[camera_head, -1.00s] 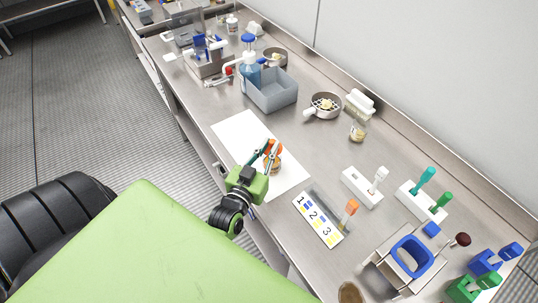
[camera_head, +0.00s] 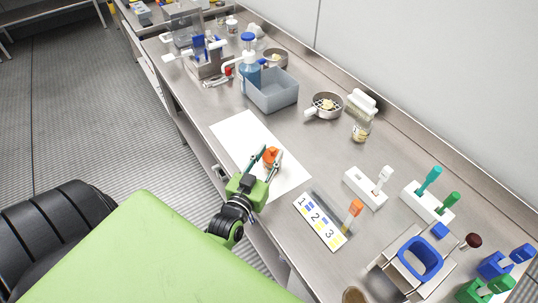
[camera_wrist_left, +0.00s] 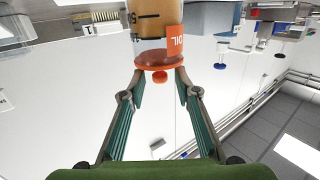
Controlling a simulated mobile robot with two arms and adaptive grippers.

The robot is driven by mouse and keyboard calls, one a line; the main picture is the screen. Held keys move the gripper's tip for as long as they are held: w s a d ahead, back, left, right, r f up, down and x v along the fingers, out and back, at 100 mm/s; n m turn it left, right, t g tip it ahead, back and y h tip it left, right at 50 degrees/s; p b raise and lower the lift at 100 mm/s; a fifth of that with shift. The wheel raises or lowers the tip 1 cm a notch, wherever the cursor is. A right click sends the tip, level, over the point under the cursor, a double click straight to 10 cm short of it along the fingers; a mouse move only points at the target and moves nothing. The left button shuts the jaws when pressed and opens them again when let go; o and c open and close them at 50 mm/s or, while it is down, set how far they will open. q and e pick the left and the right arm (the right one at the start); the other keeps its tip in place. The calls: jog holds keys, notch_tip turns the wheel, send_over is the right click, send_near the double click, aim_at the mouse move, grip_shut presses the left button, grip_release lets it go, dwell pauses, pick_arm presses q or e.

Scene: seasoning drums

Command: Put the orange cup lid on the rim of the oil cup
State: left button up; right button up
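The oil cup (camera_wrist_left: 150,22) is a clear cup with amber contents and an orange label, upside down in the left wrist view. The orange cup lid (camera_wrist_left: 160,62), with a small round knob, lies across the cup's rim and looks level. In the head view the orange lid (camera_head: 270,155) shows above the white sheet; the cup below it is mostly hidden. My left gripper (camera_wrist_left: 160,78) is open, its fingertips on either side of the knob and apart from it. In the head view the left gripper (camera_head: 270,160) reaches over the sheet. My right gripper is not in view.
The cup area is on a white sheet (camera_head: 238,135) on the steel bench. A numbered card (camera_head: 318,222) lies to the right. A grey bin (camera_head: 272,92), a pan (camera_head: 325,105) and a white block holder (camera_head: 364,188) stand farther off. Bare bench lies between them.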

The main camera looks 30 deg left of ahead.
pick_arm(q)
jog(key=shift+s+r, duration=0.1)
jog(key=shift+r, duration=0.25)
jog(key=s+d+b, duration=0.2)
jog(key=s, duration=0.9)
jog(key=shift+s+r, duration=0.25)
jog(key=shift+s, duration=0.1)
jog(key=shift+d, duration=0.1)
